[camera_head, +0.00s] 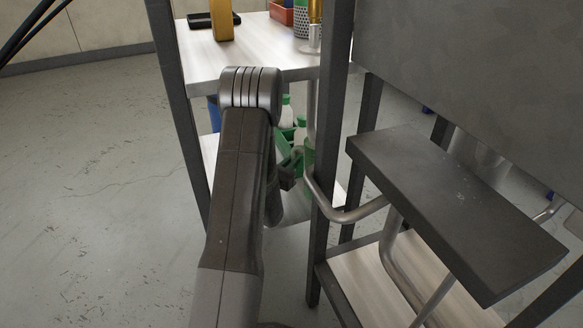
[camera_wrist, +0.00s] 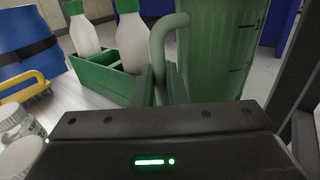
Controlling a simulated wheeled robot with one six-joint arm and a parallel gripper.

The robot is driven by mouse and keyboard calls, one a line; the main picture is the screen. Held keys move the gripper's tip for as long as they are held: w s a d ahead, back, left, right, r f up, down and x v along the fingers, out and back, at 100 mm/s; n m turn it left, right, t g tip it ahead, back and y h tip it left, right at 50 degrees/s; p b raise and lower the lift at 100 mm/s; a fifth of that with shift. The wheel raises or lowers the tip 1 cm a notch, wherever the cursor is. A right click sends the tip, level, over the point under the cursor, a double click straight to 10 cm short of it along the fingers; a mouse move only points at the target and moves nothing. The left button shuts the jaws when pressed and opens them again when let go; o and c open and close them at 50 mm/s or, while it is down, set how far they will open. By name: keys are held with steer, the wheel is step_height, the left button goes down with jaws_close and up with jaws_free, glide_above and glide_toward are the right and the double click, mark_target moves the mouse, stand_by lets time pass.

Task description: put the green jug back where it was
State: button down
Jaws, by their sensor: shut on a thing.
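The green jug (camera_wrist: 222,50) is a translucent green vessel with dark marks on its side, large at the upper right of the wrist view. Its pale green curved handle (camera_wrist: 158,45) runs down between the two fingers of my gripper (camera_wrist: 160,84). My gripper is shut on this handle. The jug's base is hidden behind the gripper body, so I cannot tell whether it touches a surface. In the head view my arm covers most of this spot, and only green patches show beside my gripper (camera_head: 289,172).
A green crate (camera_wrist: 98,80) with white, green-capped bottles (camera_wrist: 132,42) stands close left of the jug. A blue drum (camera_wrist: 22,50), yellow-handled brush (camera_wrist: 25,88) and white pots (camera_wrist: 20,130) are further left. A dark rack post (camera_head: 333,100) and bent metal tube (camera_head: 345,214) stand right of my arm.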

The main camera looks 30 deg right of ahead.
steer(key=shift+f, duration=0.2)
steer(key=c, duration=1.5)
jaws_free()
steer(key=v, duration=0.7)
steer(key=shift+s+a+r, duration=0.1)
steer(key=shift+s+a, duration=0.05)
steer(key=shift+a, duration=0.05)
steer(key=shift+s, duration=0.1)
